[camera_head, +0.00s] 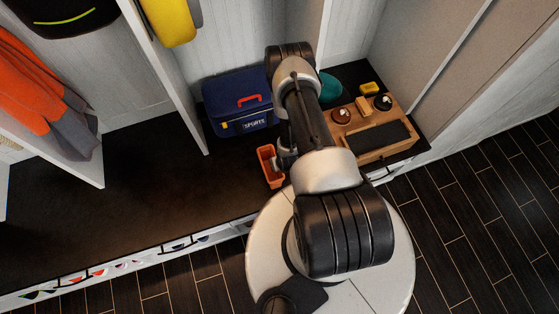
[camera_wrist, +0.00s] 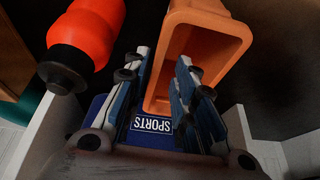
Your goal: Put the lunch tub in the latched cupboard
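An orange, open-topped tub (camera_head: 266,168), which looks like the lunch tub, stands on the dark bench just left of my gripper (camera_head: 284,160). In the wrist view the tub (camera_wrist: 240,48) looks empty. My gripper (camera_wrist: 168,85) is open there, its fingers spread apart. The tub's near-left wall appears to lie between the fingers, one finger outside and one over the opening. I cannot tell whether they touch it. A latched cupboard cannot be made out for sure; a handle (camera_head: 378,174) shows on the bench front at right.
A blue sports bag (camera_head: 235,92) stands behind the tub. A red-orange bottle (camera_wrist: 88,28) is close by in the wrist view. A wooden unit (camera_head: 372,135) with a dark panel sits at right. The bench (camera_head: 110,190) is clear at left.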

